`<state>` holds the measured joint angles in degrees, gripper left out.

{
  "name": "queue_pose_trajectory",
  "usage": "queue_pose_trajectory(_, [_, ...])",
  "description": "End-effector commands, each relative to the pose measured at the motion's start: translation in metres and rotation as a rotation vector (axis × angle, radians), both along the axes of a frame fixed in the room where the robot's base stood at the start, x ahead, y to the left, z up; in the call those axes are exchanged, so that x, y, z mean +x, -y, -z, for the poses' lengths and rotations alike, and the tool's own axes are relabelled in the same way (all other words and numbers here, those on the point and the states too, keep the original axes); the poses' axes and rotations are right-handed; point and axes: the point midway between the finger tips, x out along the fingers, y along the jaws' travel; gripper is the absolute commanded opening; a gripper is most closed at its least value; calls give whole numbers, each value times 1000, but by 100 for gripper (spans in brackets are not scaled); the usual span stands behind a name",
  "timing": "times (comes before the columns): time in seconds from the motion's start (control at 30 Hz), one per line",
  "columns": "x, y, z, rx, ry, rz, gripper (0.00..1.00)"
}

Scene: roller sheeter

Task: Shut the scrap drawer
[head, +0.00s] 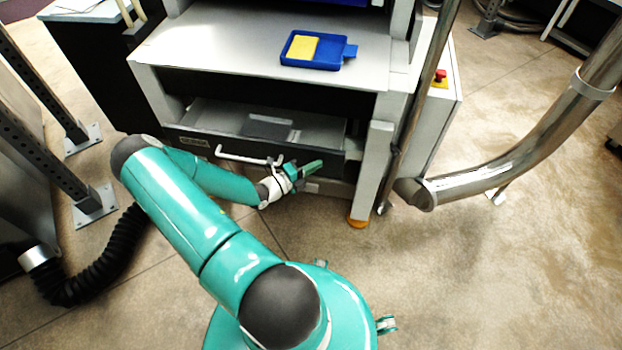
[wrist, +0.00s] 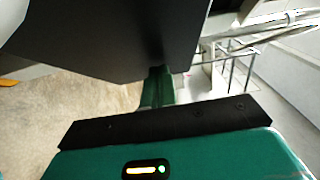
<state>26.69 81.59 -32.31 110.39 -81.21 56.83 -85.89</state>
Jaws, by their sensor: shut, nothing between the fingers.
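The scrap drawer (head: 340,163) sits low in the machine, under the grey table top. It stands partly open, with its inside and a dark flat piece (head: 268,128) in view from above. Its dark front carries a white bar handle (head: 235,157) and a small label at the left. My gripper (head: 313,167) is shut and empty, at the drawer front just right of the handle. In the wrist view the green fingers (wrist: 158,88) are close together at the edge of a dark panel (wrist: 110,35). I cannot tell whether they touch it.
A blue tray (head: 338,64) with a yellow block lies on the table top (head: 200,55) above. A machine leg (head: 373,170) stands right of the drawer. A large metal pipe (head: 510,150) curves at the right, and a black hose (head: 105,265) lies at the left. Floor at right front is clear.

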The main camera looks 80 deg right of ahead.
Motion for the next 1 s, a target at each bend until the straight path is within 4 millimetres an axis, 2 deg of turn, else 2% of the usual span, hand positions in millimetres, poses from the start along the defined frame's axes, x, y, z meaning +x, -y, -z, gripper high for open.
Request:
queue_pose_trajectory(0.03, [-1, 14, 0, -3, 1, 1, 0])
queue_pose_trajectory(0.2, [0, 58, 0, -4, 2, 0, 0])
queue_pose_trajectory(0.5, [-1, 117, 1, -1, 1, 1, 0])
queue_pose_trajectory(0.7, [0, 138, 1, 0, 1, 1, 0])
queue_pose_trajectory(1.0, [0, 148, 0, 1, 1, -3, 0])
